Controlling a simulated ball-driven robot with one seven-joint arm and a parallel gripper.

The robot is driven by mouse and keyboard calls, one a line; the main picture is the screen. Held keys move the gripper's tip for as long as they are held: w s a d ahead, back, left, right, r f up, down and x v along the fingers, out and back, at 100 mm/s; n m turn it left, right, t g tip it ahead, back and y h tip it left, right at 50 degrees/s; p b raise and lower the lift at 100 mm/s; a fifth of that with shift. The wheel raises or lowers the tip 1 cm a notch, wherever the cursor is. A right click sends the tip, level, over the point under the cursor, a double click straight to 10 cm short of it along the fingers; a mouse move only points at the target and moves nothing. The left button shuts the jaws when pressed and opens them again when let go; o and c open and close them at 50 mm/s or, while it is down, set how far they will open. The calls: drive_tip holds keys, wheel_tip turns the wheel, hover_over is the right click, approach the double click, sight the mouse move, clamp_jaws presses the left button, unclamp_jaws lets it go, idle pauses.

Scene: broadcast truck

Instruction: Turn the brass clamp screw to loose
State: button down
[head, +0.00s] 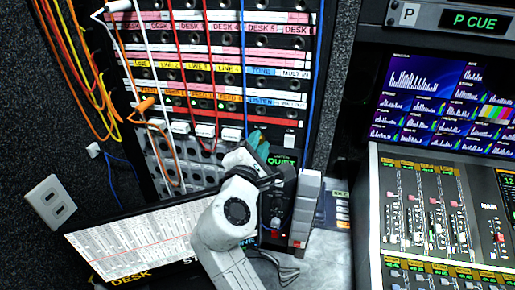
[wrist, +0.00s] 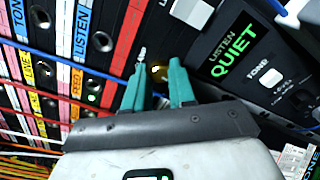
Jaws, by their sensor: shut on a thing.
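In the wrist view the brass clamp screw (wrist: 158,73) shows as a small dark-gold piece between the teal fingers of my gripper (wrist: 160,62). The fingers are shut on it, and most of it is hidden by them. Its turn position cannot be read. In the head view my gripper (head: 258,146) reaches to the lower right of the patch panel, beside the box marked QUIET (head: 282,163). The screw is hidden there behind my gripper and wrist.
The QUIET box also shows in the wrist view (wrist: 240,60), close right of the fingers. A blue cable (wrist: 65,62) crosses left of them. Patch cords (head: 175,60) hang over the panel. A grey upright block (head: 305,208) stands right of my wrist, and a mixing desk (head: 440,215) farther right.

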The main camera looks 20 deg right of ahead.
drive_tip(key=m+b, duration=0.7)
drive_tip(key=m, duration=0.1)
drive_tip(key=shift+f, duration=0.4)
drive_tip(key=m+b, duration=0.4)
drive_tip(key=shift+m+b, duration=0.3)
drive_tip(key=shift+b, duration=0.05)
drive_tip(key=m+b, duration=0.7)
drive_tip(key=m, duration=0.1)
drive_tip(key=shift+f+b, duration=0.15)
drive_tip(key=shift+b, duration=0.25)
drive_tip(key=m+b, duration=0.3)
drive_tip(key=shift+m, duration=0.4)
drive_tip(key=m+b, duration=0.3)
drive_tip(key=m, duration=0.1)
drive_tip(key=shift+w+b, duration=0.1)
drive_tip(key=shift+b, duration=0.3)
drive_tip(key=shift+a+m+b, duration=0.1)
drive_tip(key=shift+m+b, duration=1.05)
drive_tip(key=shift+m, duration=0.85)
drive_tip(key=shift+r, duration=0.2)
